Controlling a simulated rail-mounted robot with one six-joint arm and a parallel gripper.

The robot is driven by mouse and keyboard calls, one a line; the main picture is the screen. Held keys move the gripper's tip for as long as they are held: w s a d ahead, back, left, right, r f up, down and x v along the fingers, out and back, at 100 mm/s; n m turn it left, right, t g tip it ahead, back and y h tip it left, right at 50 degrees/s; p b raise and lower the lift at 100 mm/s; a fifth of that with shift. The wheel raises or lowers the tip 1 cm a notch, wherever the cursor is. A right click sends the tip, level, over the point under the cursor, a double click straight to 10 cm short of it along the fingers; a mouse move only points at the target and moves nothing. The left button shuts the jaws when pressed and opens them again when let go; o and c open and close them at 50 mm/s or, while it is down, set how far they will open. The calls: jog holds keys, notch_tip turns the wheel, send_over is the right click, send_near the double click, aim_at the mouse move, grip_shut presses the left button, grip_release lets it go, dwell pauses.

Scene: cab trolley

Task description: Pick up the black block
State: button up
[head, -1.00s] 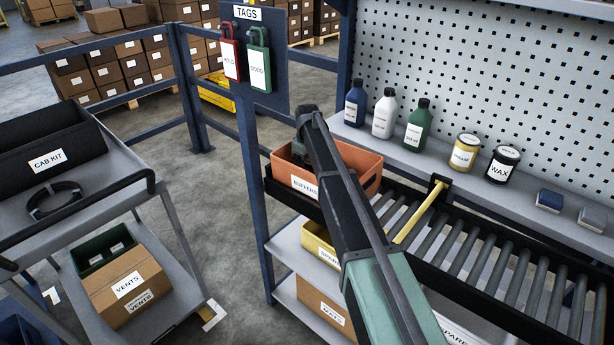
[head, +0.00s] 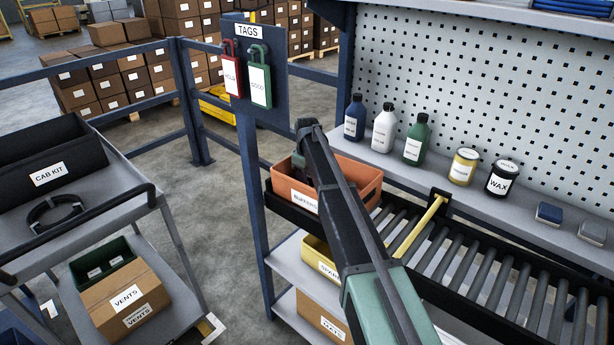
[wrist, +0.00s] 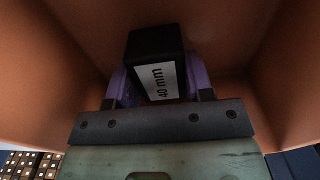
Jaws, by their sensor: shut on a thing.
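The black block (wrist: 150,45), with a white "40 mm" label, is between my gripper's purple fingers in the wrist view. My gripper (wrist: 158,84) is shut on it, one finger at each side. Both are inside the orange bin, whose walls (wrist: 45,65) surround them. In the head view the orange bin (head: 362,182) sits at the left end of the roller conveyor. My arm reaches over it there and hides the block and fingertips. I cannot tell whether the block touches the bin floor.
A yellow bar (head: 420,226) crosses the rollers (head: 470,262) right of the bin. Bottles (head: 384,128) and jars (head: 502,178) line the shelf behind. A post with tags (head: 260,75) stands close left of the bin. A trolley with a cab kit tray (head: 48,175) is farther left.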

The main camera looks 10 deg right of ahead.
notch_tip(320, 180, up, 20)
jog(key=p, duration=1.9)
jog(key=shift+f, duration=0.2)
